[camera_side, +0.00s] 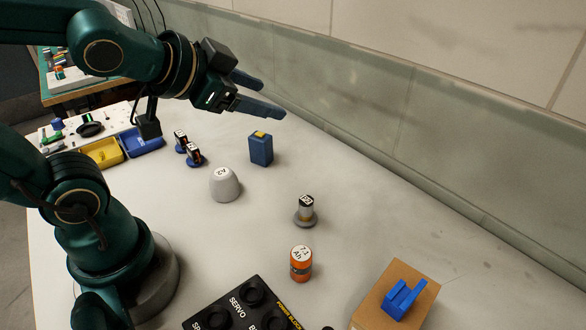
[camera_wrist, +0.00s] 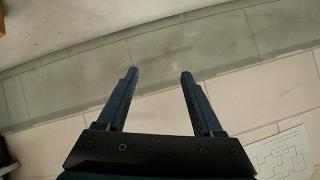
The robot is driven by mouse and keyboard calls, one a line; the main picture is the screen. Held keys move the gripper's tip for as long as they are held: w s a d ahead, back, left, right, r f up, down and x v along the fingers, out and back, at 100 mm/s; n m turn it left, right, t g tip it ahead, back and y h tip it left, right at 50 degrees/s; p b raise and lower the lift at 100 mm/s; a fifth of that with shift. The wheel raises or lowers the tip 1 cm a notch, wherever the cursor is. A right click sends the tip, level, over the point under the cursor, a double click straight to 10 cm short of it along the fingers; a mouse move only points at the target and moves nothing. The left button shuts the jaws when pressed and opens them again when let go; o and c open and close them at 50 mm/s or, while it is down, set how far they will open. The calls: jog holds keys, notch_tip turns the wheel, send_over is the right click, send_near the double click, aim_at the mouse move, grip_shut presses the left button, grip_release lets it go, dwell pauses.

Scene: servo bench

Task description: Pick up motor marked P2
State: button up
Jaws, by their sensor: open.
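My gripper (camera_side: 272,99) is open and empty, held high above the bench toward the wall. In the wrist view its two fingers (camera_wrist: 159,73) are spread with only the wall and bench edge behind them. Two small dark motors with white labels stand on blue bases, one farther (camera_side: 181,141) and one nearer (camera_side: 194,154), below and left of my gripper. A small metallic cylinder with a dark, labelled top (camera_side: 305,211) stands on a grey round base at mid-bench. The markings are too small to read surely, so I cannot tell which is P2. No motor shows in the wrist view.
A grey labelled dome (camera_side: 225,186), a blue block with a yellow top (camera_side: 261,150) and an orange labelled cylinder (camera_side: 301,264) stand apart. A black knob panel (camera_side: 245,308) and a cardboard-coloured box with a blue piece (camera_side: 428,298) are in front. Yellow (camera_side: 103,152) and blue (camera_side: 143,143) bins stand left.

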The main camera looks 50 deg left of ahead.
jog(key=w+m+t, duration=0.2)
jog(key=w+m, duration=0.1)
jog(key=w, duration=0.2)
jog(key=m+g+h, duration=0.3)
jog(key=m+h, duration=0.3)
jog(key=h, duration=0.4)
send_over(306, 199)
jog(key=a, duration=0.2)
notch_tip(306, 199, down, 12)
jog(key=f, duration=0.1)
jog(key=s+f+n, duration=0.2)
jog(key=s+f+n+h, duration=0.1)
jog(key=f, duration=0.1)
jog(key=shift+s+a, duration=0.2)
jog(key=shift+a, duration=0.15)
jog(key=shift+a+f, duration=0.1)
jog(key=shift+f, duration=0.05)
jog(key=shift+x, duration=2.5)
jog(key=shift+f, duration=0.1)
grip_shut()
